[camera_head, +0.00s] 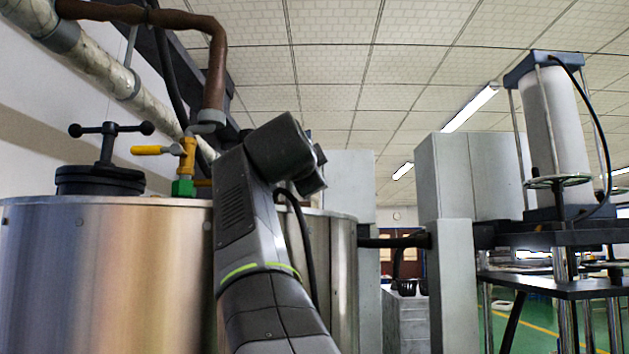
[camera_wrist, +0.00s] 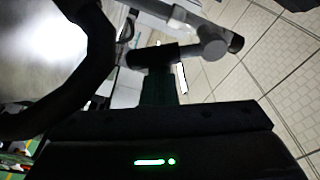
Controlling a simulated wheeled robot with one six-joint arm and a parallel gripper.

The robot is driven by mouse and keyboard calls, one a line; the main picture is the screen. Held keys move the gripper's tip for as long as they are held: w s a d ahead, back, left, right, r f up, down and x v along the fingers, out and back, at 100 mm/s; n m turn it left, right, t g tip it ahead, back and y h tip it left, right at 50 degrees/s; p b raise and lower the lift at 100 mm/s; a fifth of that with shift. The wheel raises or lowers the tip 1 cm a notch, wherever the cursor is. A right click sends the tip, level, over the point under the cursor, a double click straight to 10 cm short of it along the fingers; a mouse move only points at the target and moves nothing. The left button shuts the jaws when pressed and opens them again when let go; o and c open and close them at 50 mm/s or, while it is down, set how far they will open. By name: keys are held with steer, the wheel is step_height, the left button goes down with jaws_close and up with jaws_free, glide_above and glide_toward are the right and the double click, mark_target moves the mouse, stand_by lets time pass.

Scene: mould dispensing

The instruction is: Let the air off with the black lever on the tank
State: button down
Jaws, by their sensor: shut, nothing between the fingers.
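The steel tank (camera_head: 110,270) stands at the left in the head view. A black lid (camera_head: 98,180) with a black ball-ended cross-handle (camera_head: 108,130) is on its top. A valve with a yellow handle (camera_head: 152,150) stands to the right of the lid. I cannot make out a separate black lever; my arm hides part of the tank top. My gripper (camera_wrist: 158,88) shows as a dark shape in the wrist view, shut and empty. A grey and dark rod-like piece (camera_wrist: 205,45) lies beyond it; I cannot tell whether they touch.
A brown pipe (camera_head: 215,70) rises above the yellow-handled valve. Grey cabinets (camera_head: 470,175) stand right of the tank. A frame with a white cylinder (camera_head: 553,120) and a dark shelf (camera_head: 555,289) is at the far right. Open air lies above the cabinets.

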steer(key=shift+a+f+m+g+b, duration=0.1)
steer(key=shift+a+f+m+b, duration=0.2)
steer(key=shift+m, duration=0.45)
steer(key=shift+a+f+m+g+b, duration=0.1)
steer(key=shift+a+f+m+b, duration=0.2)
steer(key=shift+m, duration=0.4)
steer(key=shift+a+f+m+g+b, duration=0.15)
steer(key=shift+a+m+b, duration=0.15)
steer(key=shift+m, duration=0.45)
steer(key=shift+d+r, duration=0.1)
steer(key=shift+d+r, duration=0.1)
steer(key=shift+d, duration=0.15)
steer(key=d, duration=0.3)
steer(key=shift+d, duration=0.25)
steer(key=s+a+b, duration=0.1)
steer(key=s+b, duration=0.1)
steer(key=s, duration=0.7)
steer(key=shift+a, duration=0.3)
steer(key=shift+r, duration=0.1)
